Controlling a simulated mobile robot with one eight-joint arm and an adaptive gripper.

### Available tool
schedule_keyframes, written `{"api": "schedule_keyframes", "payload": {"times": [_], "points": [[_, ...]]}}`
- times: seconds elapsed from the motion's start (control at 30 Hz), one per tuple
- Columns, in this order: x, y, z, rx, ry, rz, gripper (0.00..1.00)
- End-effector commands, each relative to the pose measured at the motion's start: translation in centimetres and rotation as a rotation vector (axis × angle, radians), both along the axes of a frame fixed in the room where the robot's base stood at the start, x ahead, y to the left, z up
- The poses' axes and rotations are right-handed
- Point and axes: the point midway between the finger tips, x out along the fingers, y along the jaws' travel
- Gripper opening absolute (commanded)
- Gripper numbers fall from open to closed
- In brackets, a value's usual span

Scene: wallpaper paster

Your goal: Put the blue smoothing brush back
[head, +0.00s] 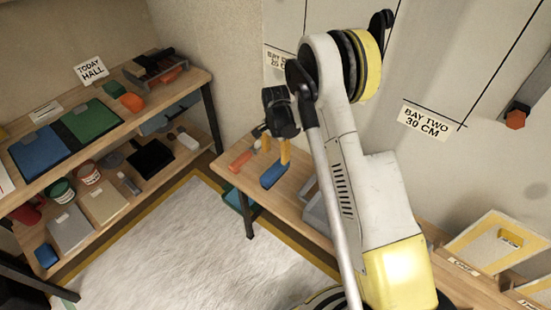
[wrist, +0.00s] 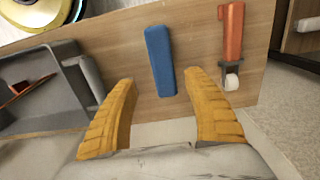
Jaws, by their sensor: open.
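The blue smoothing brush (wrist: 160,62) lies on the wooden bench, its long side pointing away from me in the wrist view. In the head view the blue brush (head: 272,176) is at the left end of the bench, just below my gripper (head: 275,152). My gripper (wrist: 160,88) is open, with its two yellow fingers apart and nothing held between them. In the wrist view the brush lies in line with the gap, beyond the fingertips. Whether the fingers touch the bench I cannot tell.
An orange-handled tool (wrist: 231,35) lies right of the brush in the wrist view; a grey tray (wrist: 35,112) is to the left. In the head view, a shelf holds a blue mat (head: 40,152) and a green mat (head: 92,121). A white sheet (head: 190,255) covers the floor between.

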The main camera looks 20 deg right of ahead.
Motion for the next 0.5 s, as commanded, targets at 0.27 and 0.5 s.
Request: {"api": "schedule_keyframes", "payload": {"times": [0.27, 0.5], "points": [[-0.8, 0.0, 6.8, -0.002, -0.051, 0.077, 0.59], [-5.5, 0.0, 19.6, -0.029, -0.194, 0.293, 0.59]]}}
